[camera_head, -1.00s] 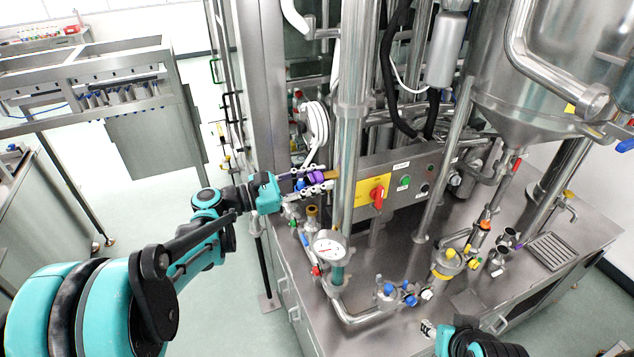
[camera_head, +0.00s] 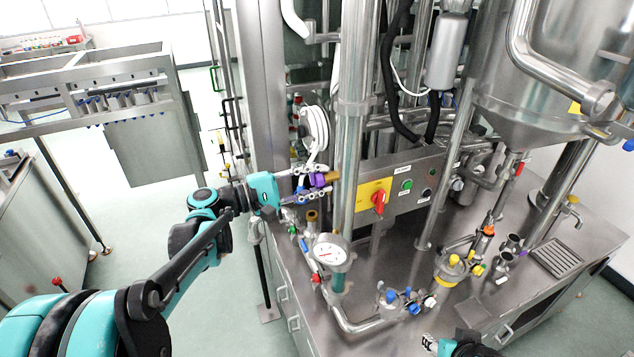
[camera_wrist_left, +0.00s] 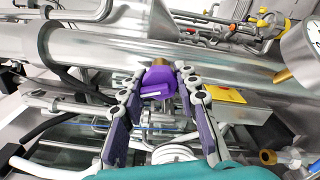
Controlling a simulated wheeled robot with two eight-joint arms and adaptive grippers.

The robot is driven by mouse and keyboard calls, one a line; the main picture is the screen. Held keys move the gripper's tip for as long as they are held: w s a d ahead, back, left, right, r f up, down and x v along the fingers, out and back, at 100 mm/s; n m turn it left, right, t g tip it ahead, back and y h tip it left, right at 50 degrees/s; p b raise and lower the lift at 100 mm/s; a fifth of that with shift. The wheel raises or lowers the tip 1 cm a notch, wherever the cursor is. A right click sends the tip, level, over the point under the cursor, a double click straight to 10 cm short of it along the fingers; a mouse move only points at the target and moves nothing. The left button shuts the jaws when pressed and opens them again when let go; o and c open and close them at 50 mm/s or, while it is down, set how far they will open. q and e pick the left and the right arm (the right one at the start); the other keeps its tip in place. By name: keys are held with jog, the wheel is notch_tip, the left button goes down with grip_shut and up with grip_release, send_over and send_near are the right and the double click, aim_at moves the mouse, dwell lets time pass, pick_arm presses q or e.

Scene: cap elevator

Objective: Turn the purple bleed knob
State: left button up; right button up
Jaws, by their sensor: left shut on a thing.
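The purple bleed knob (camera_head: 318,180) sits on a brass fitting (camera_head: 333,176) on the side of the tall steel pipe (camera_head: 347,135). My left gripper (camera_head: 315,183) reaches it from the left, with its fingers around the knob. In the left wrist view the knob (camera_wrist_left: 159,82) lies between the fingertips of my left gripper (camera_wrist_left: 158,84), which are closed in on its two sides. My right gripper (camera_head: 430,342) shows only in part at the bottom edge of the head view, and its finger opening is not clear.
A round pressure gauge (camera_head: 330,250) stands just below. A yellow plate with a red switch (camera_head: 378,203) is to the right. A coiled white hose (camera_head: 315,132) hangs above my left gripper. Open floor (camera_head: 140,215) lies to the left.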

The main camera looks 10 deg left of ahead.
pick_arm(q)
jog(key=m+b, duration=0.1)
jog(key=m, duration=0.3)
jog(key=shift+f+m, duration=0.15)
jog(key=shift+m, duration=0.15)
jog(key=m, duration=0.4)
jog(key=shift+s+d, duration=0.1)
jog(key=shift+m, duration=0.4)
jog(key=o, duration=1.1)
jog(key=shift+o, duration=0.2)
jog(key=v, duration=1.2)
